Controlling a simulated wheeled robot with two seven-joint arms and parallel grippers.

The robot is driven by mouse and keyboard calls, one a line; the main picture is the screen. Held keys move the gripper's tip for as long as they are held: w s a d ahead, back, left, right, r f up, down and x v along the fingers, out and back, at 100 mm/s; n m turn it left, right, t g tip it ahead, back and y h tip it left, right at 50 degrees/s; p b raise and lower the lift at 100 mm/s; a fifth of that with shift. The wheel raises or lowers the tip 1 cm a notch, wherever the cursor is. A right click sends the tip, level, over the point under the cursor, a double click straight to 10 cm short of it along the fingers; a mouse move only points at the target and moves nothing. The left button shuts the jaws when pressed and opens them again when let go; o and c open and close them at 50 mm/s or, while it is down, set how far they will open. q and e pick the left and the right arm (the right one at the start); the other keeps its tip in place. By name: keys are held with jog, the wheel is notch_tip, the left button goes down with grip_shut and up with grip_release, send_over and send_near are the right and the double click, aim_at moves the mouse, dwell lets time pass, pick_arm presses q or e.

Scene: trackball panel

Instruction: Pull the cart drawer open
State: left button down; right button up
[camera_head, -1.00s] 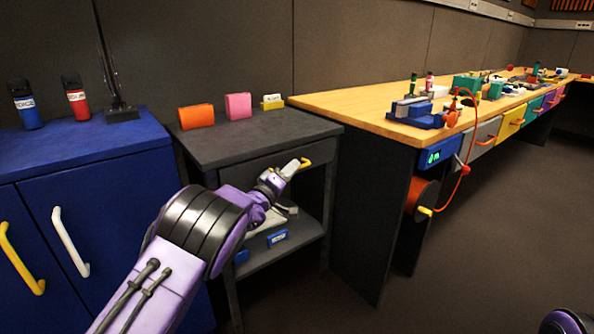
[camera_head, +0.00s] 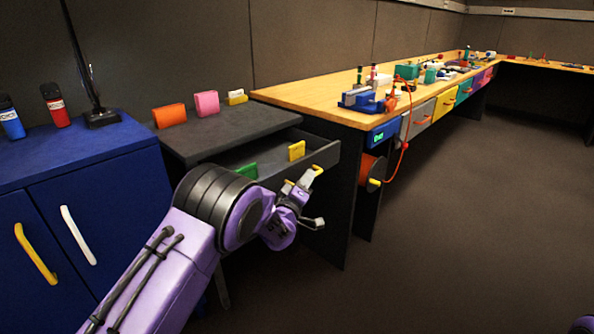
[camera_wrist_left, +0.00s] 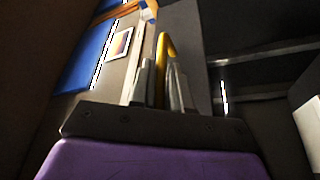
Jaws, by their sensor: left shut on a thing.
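The dark grey cart (camera_head: 225,132) stands left of the workbench. Its drawer (camera_head: 327,155) is pulled out, and a green block (camera_head: 247,171) and a yellow block (camera_head: 296,151) show inside. My left gripper (camera_head: 308,179) is shut on the drawer's yellow handle (camera_head: 318,169). In the left wrist view, the handle (camera_wrist_left: 163,48) rises from between the two fingers (camera_wrist_left: 160,88). My left arm hides part of the drawer and the cart's lower shelf. My right gripper is not in view; only a bit of purple arm shows at the bottom right corner.
Orange, pink and yellow-white items stand on the cart top. A blue cabinet (camera_head: 88,140) is at left with two bottles on it. The wooden workbench (camera_head: 310,97) runs to the right, with a hose reel (camera_head: 371,171) under its near end. The floor at right is clear.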

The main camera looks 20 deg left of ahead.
pick_arm(q)
jog(key=shift+s+d+f, duration=0.1)
jog(key=shift+s+d, duration=0.2)
jog(key=shift+d, duration=0.45)
jog(key=shift+s+d, duration=0.3)
jog(key=shift+d, duration=0.4)
jog(key=c, duration=1.2)
grip_release()
jog(key=shift+o, duration=0.2)
jog(key=p+v, duration=0.1)
jog(key=v, duration=0.9)
jog(key=shift+s, duration=0.2)
